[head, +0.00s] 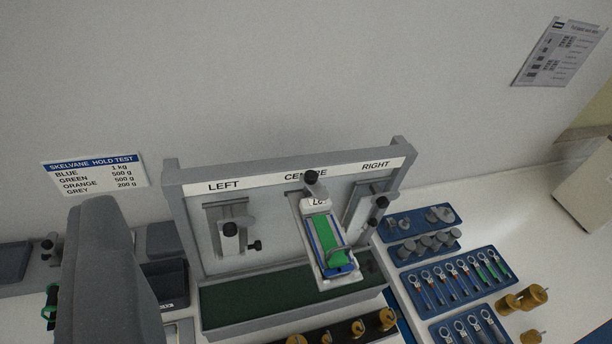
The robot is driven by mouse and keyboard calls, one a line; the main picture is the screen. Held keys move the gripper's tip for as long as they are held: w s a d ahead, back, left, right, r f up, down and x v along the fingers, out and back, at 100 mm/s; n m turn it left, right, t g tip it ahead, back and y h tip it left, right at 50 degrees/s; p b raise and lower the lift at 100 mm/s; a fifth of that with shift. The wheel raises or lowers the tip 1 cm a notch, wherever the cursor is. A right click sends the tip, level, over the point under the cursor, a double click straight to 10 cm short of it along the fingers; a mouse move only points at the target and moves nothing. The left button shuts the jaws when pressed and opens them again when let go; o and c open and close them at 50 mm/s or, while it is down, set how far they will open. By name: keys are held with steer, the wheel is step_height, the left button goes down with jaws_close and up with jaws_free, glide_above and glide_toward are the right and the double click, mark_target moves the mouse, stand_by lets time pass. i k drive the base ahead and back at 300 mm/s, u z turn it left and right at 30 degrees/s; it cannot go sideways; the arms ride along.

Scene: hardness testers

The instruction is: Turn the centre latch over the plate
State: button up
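A grey frame (174,188) stands on the bench with stations labelled LEFT, CENTRE and RIGHT. In the centre station is a pale plate (341,283) with blue and green strips on its face and a wire loop near its lower end. The centre latch (312,179), a dark knob on a short body, sits at the plate's top edge and hides part of the CENTRE label. I cannot tell whether it lies across the plate. The left station has a similar dark knob (230,229); the right one has dark knobs (380,203) too. My gripper cannot be made out.
A dark green strip (250,297) runs along the frame's base. Blue trays (450,279) with grey weights and ringed rods lie at right, beside brass weights (534,294). A large grey rounded form blocks the lower left. A hold-test sign (96,175) hangs at left.

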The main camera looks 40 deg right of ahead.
mark_target(309, 178)
steer(key=z, duration=1.8)
steer(key=k, duration=1.15)
steer(key=u, duration=0.75)
steer(key=i, duration=1.45)
steer(key=z, duration=0.05)
